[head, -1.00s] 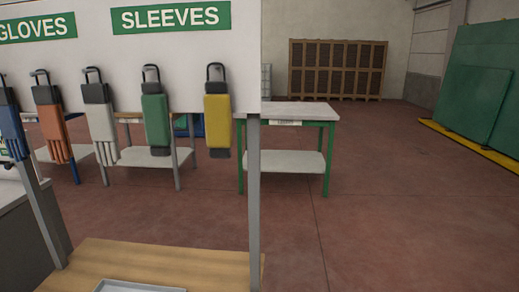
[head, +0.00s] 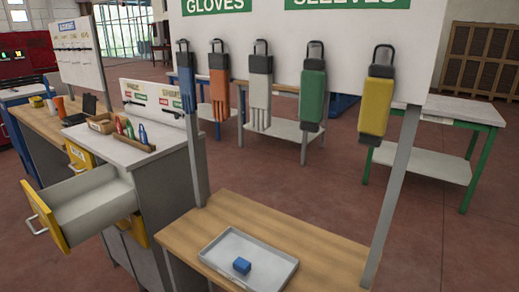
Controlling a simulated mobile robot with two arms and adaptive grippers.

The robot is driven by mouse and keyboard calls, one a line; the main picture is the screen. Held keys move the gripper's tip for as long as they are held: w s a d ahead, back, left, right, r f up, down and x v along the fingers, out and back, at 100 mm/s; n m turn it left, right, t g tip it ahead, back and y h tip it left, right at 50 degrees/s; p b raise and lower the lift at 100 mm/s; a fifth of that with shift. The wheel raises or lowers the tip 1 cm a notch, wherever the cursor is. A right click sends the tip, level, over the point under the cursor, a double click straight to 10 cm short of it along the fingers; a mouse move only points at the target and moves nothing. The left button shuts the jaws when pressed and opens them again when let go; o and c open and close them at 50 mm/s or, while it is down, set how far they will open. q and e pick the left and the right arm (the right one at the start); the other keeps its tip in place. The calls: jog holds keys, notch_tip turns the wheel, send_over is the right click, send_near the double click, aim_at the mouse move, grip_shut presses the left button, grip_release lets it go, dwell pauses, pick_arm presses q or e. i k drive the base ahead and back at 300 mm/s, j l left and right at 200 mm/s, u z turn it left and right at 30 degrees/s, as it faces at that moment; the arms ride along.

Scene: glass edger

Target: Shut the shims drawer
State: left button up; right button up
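An open drawer (head: 93,202) sticks out to the left from a grey cabinet (head: 165,195) at the left of the head view. Its front is yellow with a pale bar handle (head: 38,222), and the inside that shows looks empty. I cannot read a label that tells which drawer is the shims drawer. Neither of my grippers is in view.
The cabinet top holds a small wooden tray of coloured tools (head: 135,140). Red floor lies front left.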

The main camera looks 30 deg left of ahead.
aim_at(72, 211)
jog(key=u, duration=2.45)
